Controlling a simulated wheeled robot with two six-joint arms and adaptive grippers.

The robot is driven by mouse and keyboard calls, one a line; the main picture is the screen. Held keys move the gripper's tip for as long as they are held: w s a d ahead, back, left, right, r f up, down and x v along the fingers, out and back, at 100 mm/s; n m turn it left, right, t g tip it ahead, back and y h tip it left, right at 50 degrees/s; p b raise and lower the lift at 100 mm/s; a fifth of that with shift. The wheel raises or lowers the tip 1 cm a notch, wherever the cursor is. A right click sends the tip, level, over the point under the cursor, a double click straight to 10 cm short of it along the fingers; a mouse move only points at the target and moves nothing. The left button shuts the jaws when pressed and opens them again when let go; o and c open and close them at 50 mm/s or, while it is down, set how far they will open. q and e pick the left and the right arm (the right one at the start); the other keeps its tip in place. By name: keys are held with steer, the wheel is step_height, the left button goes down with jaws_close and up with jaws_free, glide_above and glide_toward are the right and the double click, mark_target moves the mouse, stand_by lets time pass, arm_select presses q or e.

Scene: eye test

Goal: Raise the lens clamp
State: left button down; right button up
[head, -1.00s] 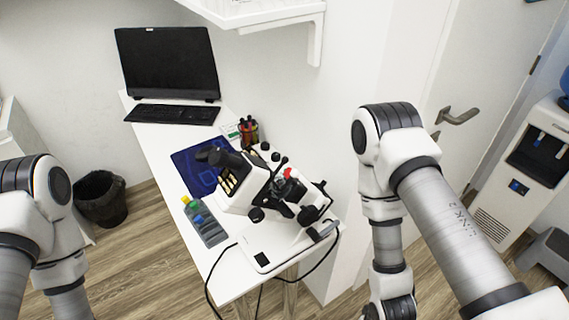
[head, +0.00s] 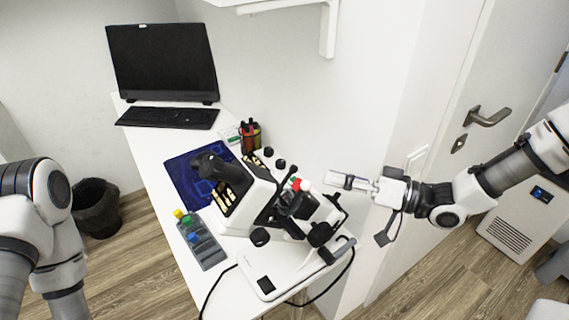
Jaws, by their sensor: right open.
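A white and black lens-measuring device (head: 248,203) stands on the narrow white table, with a black eyepiece at its upper left. Its black clamp mechanism (head: 300,204) is on the right side, near a small red-topped part (head: 296,184) and a white knob. I cannot tell exactly which piece is the lens clamp or how high it sits. My right gripper (head: 335,181) comes in from the right, open and empty. Its fingertips point left, close to the white knob in the picture; I cannot tell whether they touch. My left gripper is out of view; only its arm shows.
The white table (head: 152,150) also carries a monitor (head: 163,63), a keyboard (head: 168,117), a blue mat (head: 184,171), a pen holder (head: 250,137) and a grey tray with coloured caps (head: 203,243). A shelf hangs above. A door stands right.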

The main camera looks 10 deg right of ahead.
mark_target(295, 166)
steer(key=x, duration=0.3)
steer(key=shift+w+a+f, duration=0.1)
steer(key=shift+w, duration=0.3)
steer(key=shift+a, duration=0.4)
steer(key=x, duration=0.5)
steer(key=shift+w+a, duration=0.1)
steer(key=shift+a, duration=0.05)
steer(key=shift+d, duration=0.3)
steer(key=shift+a, duration=0.1)
jaws_close()
